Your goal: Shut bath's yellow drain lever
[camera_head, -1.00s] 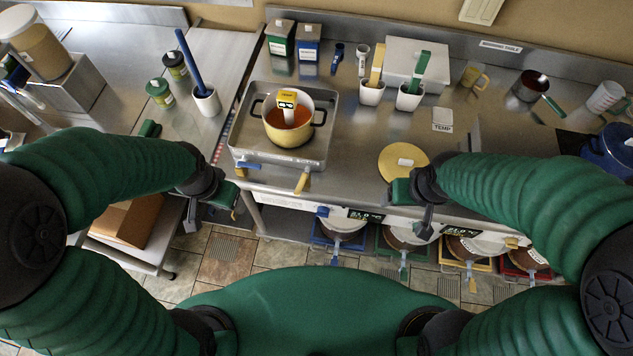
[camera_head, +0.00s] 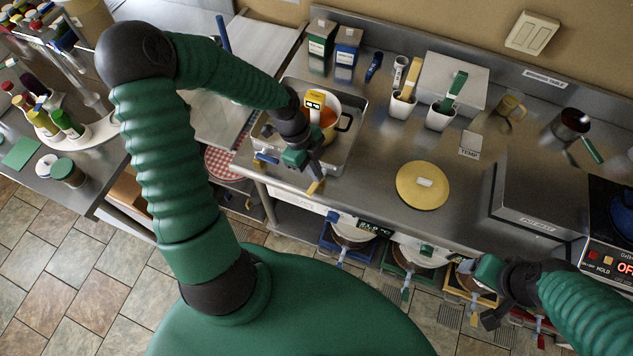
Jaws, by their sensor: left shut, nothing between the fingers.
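The bath (camera_head: 346,150) is a square steel basin on the counter with a yellow pot (camera_head: 345,122) in it. Its yellow drain lever (camera_head: 316,187) sticks out at the front, pointing down and outward. A blue lever (camera_head: 266,158) sits to its left on the same front. My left gripper (camera_head: 314,172) is shut and empty, reaching down over the bath's front edge, right by the yellow lever; I cannot tell whether they touch. The arm hides part of the bath and pot. My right gripper (camera_head: 488,300) hangs low at the right, away from the bath; its jaws are unclear.
A round yellow lid (camera_head: 423,186) lies on the counter right of the bath. White holders with utensils (camera_head: 440,116) stand behind. Several buckets hang or stand below the counter's front edge. The counter around the lid is clear.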

